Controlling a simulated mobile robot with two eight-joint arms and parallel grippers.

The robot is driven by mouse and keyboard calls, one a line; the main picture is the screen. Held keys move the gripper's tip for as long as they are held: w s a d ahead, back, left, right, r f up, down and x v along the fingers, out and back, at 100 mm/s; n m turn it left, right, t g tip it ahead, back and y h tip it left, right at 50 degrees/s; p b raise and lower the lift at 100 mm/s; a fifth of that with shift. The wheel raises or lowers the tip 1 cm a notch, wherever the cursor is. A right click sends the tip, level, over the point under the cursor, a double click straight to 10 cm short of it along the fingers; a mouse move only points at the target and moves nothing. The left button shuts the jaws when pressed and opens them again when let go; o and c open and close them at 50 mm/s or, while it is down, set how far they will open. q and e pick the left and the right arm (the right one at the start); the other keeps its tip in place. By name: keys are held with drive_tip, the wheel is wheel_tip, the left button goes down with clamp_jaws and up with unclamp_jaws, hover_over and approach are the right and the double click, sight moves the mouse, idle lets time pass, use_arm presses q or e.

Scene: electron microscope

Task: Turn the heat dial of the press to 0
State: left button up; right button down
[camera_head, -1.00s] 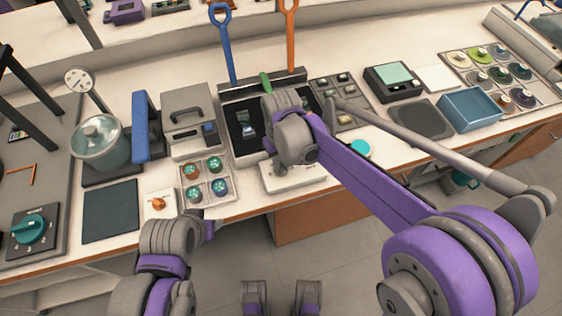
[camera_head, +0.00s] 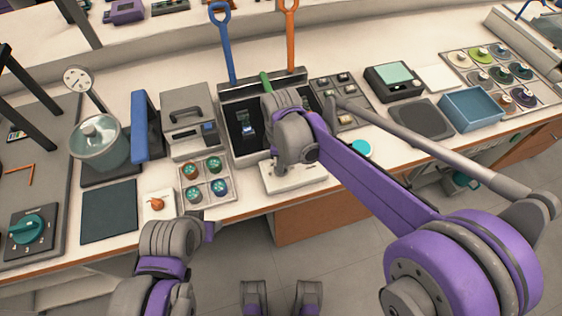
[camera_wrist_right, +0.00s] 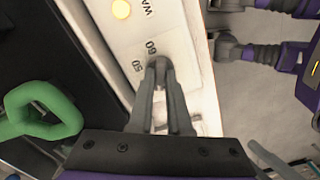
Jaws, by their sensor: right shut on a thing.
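The press has a dark bed (camera_head: 236,150) in a grey frame, with a white front panel (camera_head: 312,174) facing me. In the right wrist view this panel (camera_wrist_right: 186,40) carries the printed numbers 50 and 60 and a round yellow light. My right gripper (camera_wrist_right: 160,72) is shut at the numbered scale, on what seems to be the small grey heat dial; the fingers hide most of it, so its setting cannot be read. In the head view the right gripper (camera_head: 282,167) is at the panel, partly covered by my wrist.
A blue lever (camera_head: 222,45), an orange lever (camera_head: 291,38) and a green handle (camera_wrist_right: 40,112) stand around the press bed. A tray of coloured knobs (camera_head: 205,180) is left of the panel. The floor in front of the bench is open.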

drive_tip(key=n, duration=0.5)
drive_tip(key=shift+n, duration=0.3)
idle(0.4)
drive_tip(key=c, duration=0.9)
unclamp_jaws()
drive_tip(key=shift+o, duration=0.2)
wheel_tip(320, 180, up, 11)
drive_tip(key=shift+p, duration=0.45)
